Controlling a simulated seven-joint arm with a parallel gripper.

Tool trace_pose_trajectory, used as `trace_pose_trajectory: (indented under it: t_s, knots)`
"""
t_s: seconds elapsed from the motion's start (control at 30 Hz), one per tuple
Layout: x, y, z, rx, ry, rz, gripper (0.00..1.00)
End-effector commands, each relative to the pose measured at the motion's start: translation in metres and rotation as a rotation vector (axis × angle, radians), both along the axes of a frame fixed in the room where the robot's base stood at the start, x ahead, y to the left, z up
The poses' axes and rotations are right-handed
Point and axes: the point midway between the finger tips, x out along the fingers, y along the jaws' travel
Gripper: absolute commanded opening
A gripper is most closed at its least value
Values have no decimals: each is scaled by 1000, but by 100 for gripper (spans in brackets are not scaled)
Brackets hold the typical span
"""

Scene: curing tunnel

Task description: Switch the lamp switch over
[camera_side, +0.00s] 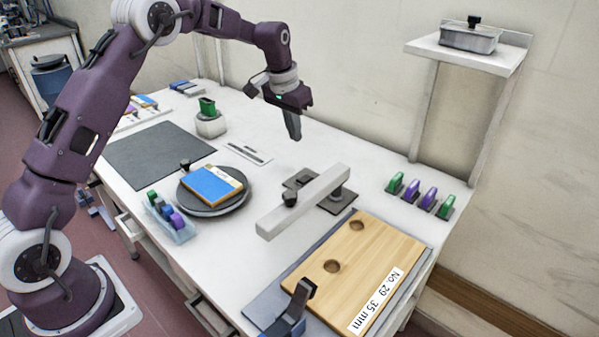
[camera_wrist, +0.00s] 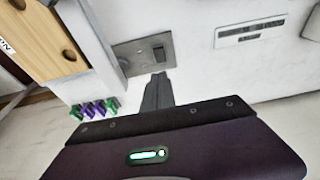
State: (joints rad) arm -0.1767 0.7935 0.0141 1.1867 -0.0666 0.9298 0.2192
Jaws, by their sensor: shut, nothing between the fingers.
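A flat grey plate (camera_side: 292,183) lies on the white table, partly under a long white bar (camera_side: 310,200). In the wrist view the plate (camera_wrist: 128,50) carries a dark rocker (camera_wrist: 158,53), which looks like the lamp switch. Which way the rocker is tipped is too small to tell. My gripper (camera_side: 296,138) is shut and empty, pointing down above the table behind the plate. In the wrist view its fingertips (camera_wrist: 158,77) appear just below the rocker in the picture, seemingly apart from it.
A wooden board (camera_side: 350,250) with two holes lies in front. Several green and purple pieces (camera_side: 420,196) stand at right. A white slotted panel (camera_side: 240,152) is left of the plate. A dark round stand (camera_side: 240,198) holds a blue-topped block.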

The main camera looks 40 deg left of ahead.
Motion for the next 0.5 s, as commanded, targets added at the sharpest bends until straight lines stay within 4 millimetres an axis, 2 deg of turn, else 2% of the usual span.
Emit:
trace_pose_trajectory:
  t_s: [0.23,0.5]
  knots:
    - [1,0,-8,0,2,0,0]
    - [14,-1,-62,-1,4,0,0]
